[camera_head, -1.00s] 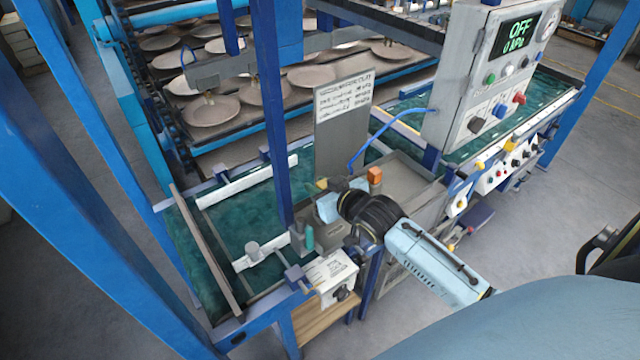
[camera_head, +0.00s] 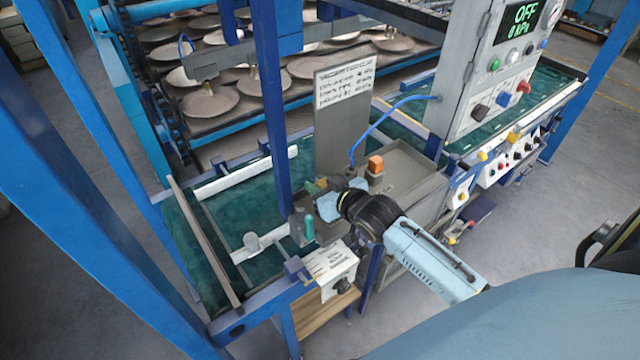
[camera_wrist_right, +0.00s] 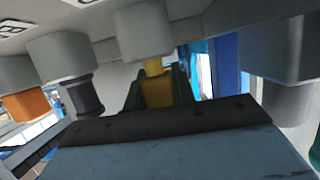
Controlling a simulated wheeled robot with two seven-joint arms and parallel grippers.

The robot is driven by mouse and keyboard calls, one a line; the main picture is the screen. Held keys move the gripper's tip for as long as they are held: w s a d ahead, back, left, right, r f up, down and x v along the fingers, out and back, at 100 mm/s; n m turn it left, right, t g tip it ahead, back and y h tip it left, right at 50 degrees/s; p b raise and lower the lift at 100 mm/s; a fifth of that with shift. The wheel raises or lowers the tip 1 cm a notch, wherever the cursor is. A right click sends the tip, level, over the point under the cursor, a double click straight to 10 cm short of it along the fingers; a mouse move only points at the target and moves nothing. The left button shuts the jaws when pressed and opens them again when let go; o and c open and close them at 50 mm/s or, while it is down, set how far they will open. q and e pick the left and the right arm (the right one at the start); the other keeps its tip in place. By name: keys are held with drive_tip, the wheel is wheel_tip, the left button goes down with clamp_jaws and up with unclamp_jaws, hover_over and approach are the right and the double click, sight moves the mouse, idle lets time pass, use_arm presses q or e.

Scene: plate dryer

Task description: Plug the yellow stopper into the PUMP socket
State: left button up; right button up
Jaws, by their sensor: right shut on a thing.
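My right gripper (camera_head: 328,200) is low over the station, its fingertips small in the head view. In the right wrist view its green-padded fingers (camera_wrist_right: 157,92) are shut on the yellow stopper (camera_wrist_right: 157,90). The stopper's narrow end points at a grey cylindrical socket (camera_wrist_right: 143,30), very close to it or touching; I cannot tell whether it is inserted. No PUMP label is readable. An orange stopper (camera_wrist_right: 27,104) sits at another grey socket (camera_wrist_right: 15,74), and a black one (camera_wrist_right: 85,97) at a third (camera_wrist_right: 64,58). My left gripper is not in view.
A grey sign plate (camera_head: 342,115) stands behind the gripper, with a blue hose (camera_head: 385,118) beside it. An orange block (camera_head: 376,164) is just right of the gripper.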

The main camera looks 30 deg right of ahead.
drive_tip(key=shift+f, duration=0.55)
idle(0.4)
drive_tip(key=o, duration=1)
drive_tip(key=shift+o, duration=0.2)
drive_tip(key=v, duration=1.3)
drive_tip(key=shift+s+b, duration=0.15)
drive_tip(key=shift+b, duration=0.25)
drive_tip(key=shift+r, duration=0.1)
